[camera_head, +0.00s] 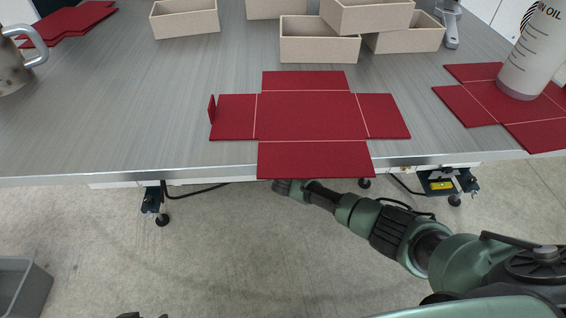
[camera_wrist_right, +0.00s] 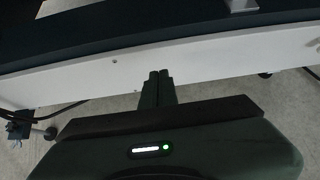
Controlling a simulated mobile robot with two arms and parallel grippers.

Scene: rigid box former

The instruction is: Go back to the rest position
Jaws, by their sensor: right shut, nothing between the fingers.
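My right arm (camera_head: 385,228) comes in from the lower right, with its far end low by the front edge of the table (camera_head: 120,172). The right gripper is hidden there, beneath the edge and the front flap of a flat red box blank (camera_head: 305,116). In the right wrist view the right gripper (camera_wrist_right: 158,76) is shut and empty, its fingertips in front of the table's pale side panel (camera_wrist_right: 215,62).
Several beige trays (camera_head: 318,49) stand at the back. A metal jug (camera_head: 12,70) is at the left. A white bottle (camera_head: 530,62) stands on another red blank (camera_head: 470,105) at the right. A grey bin (camera_head: 22,290) is on the floor. The floor in front is mostly clear.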

